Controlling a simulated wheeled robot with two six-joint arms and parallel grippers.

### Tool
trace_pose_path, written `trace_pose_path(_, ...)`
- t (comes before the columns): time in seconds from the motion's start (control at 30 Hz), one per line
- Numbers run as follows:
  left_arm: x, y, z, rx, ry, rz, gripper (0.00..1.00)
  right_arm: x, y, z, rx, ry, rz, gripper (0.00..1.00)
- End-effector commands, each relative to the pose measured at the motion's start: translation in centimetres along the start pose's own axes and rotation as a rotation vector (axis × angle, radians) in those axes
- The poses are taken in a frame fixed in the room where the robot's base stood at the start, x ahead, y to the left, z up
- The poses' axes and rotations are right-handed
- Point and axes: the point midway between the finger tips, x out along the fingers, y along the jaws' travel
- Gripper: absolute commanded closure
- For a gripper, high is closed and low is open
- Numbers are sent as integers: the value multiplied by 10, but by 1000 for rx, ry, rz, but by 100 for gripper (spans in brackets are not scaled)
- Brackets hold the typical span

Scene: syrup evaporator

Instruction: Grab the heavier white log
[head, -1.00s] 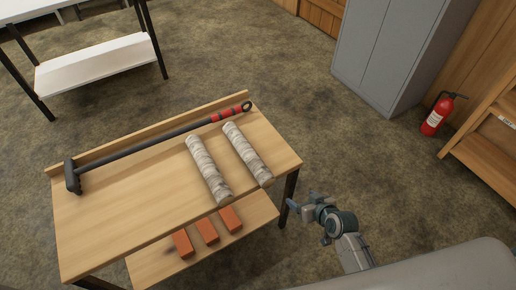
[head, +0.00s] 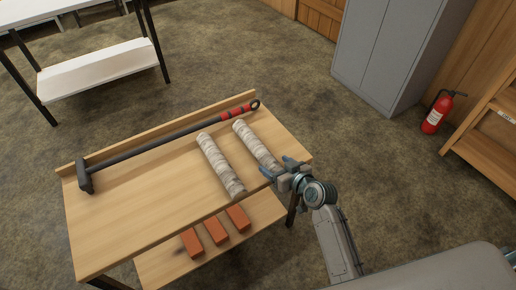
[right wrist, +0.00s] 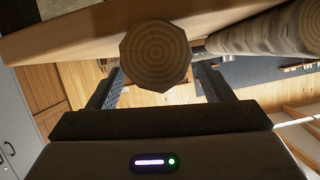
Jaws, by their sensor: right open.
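Two pale birch logs lie side by side on the wooden table (head: 130,220), a left log (head: 220,164) and a right log (head: 254,142). They look alike in size; which is heavier cannot be seen. My right gripper (head: 279,167) is open at the near end of the right log. In the right wrist view, the round end of a log (right wrist: 157,55) shows between the spread fingers (right wrist: 157,92), with no clear contact. The other log (right wrist: 262,35) shows at upper right there. My left gripper is out of view.
A long black sledgehammer (head: 160,143) with red grip bands lies along the table's back. Several orange bricks (head: 215,231) sit on the lower shelf. A grey cabinet (head: 385,50) and a red extinguisher (head: 437,112) stand at right. The floor between is clear.

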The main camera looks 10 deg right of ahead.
Motion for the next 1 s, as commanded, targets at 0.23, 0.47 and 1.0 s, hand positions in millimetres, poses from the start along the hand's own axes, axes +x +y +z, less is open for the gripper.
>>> trace_pose_path(0.23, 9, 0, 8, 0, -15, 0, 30, 22, 0, 0, 1, 0, 0, 26)
trace_pose_path(0.47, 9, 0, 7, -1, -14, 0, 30, 22, 0, 0, 0, 0, 0, 36)
trace_pose_path(1.0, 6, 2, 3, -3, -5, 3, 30, 21, 0, -2, 0, 4, 1, 94)
